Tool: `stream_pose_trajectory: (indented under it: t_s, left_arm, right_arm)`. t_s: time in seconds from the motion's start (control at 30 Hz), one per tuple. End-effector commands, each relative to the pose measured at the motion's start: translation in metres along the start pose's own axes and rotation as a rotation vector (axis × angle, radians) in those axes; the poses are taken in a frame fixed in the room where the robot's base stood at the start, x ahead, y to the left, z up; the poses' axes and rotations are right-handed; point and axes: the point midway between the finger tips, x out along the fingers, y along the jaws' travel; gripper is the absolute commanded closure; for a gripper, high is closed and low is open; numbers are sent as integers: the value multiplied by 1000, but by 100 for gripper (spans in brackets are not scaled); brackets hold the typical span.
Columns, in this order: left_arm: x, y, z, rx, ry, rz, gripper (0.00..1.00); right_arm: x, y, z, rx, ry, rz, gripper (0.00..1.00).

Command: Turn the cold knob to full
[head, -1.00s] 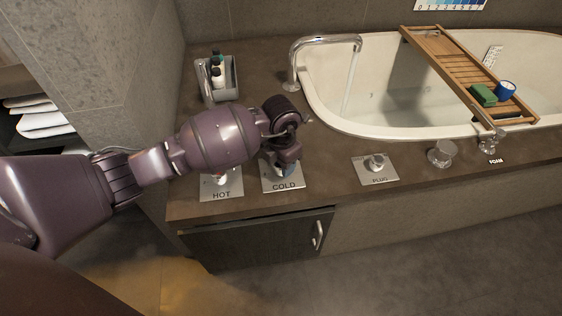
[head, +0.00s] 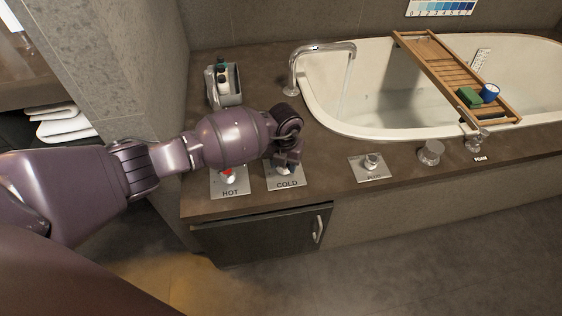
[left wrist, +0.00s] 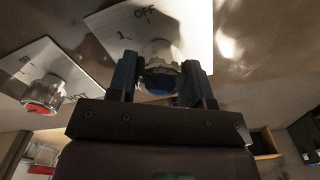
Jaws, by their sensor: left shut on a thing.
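The cold knob (left wrist: 161,81), silver with a blue cap, shows between my fingers in the left wrist view. It stands on a metal plate marked COLD (head: 287,184), which reads OFF and 1 in the left wrist view (left wrist: 185,22). My left gripper (left wrist: 160,77) is shut on the knob, one finger on each side. In the head view my left gripper (head: 288,158) points down over the plate and hides most of the knob. Water runs from the spout (head: 322,48) into the tub. My right gripper is not in view.
The red-capped hot knob (head: 228,174) stands close on the left; it also shows in the left wrist view (left wrist: 43,94). A plug knob (head: 372,161) is to the right. A bottle caddy (head: 224,86) stands behind my arm. A wooden tray (head: 440,60) spans the bathtub (head: 375,131).

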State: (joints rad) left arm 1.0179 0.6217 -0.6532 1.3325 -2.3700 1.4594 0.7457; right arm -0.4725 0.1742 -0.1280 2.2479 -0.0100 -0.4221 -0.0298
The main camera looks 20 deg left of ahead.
Motion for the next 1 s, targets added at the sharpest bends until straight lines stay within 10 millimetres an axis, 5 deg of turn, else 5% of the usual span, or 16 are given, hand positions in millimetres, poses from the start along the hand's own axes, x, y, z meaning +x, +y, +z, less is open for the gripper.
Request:
stream_pose_trajectory:
  t_s: [1.0]
  left_arm:
    - [-4,0,1,-918,-4,0,78]
  right_arm:
    - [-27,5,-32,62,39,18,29]
